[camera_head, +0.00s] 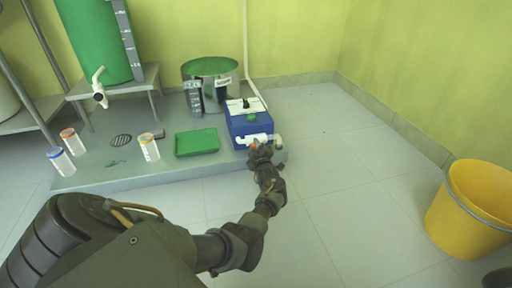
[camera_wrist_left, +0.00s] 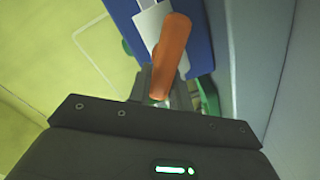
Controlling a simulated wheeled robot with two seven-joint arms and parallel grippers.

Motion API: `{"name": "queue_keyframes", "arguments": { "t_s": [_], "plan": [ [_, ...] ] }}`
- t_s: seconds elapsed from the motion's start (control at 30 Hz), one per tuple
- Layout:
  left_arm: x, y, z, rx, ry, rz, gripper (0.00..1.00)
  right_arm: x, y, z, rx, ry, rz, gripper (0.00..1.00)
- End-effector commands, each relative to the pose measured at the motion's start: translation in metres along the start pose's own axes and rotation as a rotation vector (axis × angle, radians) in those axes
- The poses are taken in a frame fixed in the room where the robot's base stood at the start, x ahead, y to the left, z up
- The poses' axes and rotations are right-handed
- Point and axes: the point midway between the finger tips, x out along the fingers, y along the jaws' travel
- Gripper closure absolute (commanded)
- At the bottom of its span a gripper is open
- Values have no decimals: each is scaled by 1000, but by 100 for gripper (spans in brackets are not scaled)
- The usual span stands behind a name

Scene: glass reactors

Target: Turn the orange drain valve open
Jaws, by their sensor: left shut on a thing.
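The orange drain valve handle (camera_wrist_left: 171,52) shows large in the left wrist view, in front of a blue box. In the head view only a bit of orange (camera_head: 254,146) shows, at the front of the blue box (camera_head: 247,123), beside a white pipe. My left gripper (camera_head: 262,152) is at the front of that box and shut on the orange handle. Its fingers show partly in the wrist view (camera_wrist_left: 172,98), around the handle's lower end. The gripper hides much of the valve in the head view. My right gripper is not in view.
The blue box stands on a low grey platform (camera_head: 120,180) with a green tray (camera_head: 197,142), a steel pot (camera_head: 211,80) and several small capped bottles. A green tank (camera_head: 95,40) with a white tap stands at the left. A yellow bucket (camera_head: 470,208) is at the right; the floor between is clear.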

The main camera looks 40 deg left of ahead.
Motion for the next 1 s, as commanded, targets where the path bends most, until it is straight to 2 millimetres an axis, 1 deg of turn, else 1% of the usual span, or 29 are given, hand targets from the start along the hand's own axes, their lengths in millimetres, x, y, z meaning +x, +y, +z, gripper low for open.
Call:
{"name": "queue_keyframes", "arguments": {
  "t_s": [0.03, 0.2, 0.5, 0.73, 1.0],
  "plan": [
    [-1, -4, 2, -46, -1, -4, 100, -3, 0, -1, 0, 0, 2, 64],
    [-1, -8, 2, -206, 0, -4, 100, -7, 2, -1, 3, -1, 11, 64],
    [-1, -13, 4, -449, -1, -4, 100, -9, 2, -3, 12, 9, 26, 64],
    [-1, -15, 6, -574, -1, -4, 100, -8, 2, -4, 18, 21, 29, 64],
    [-1, -17, 6, -641, -1, -3, 100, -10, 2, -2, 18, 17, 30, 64]
  ]
}}
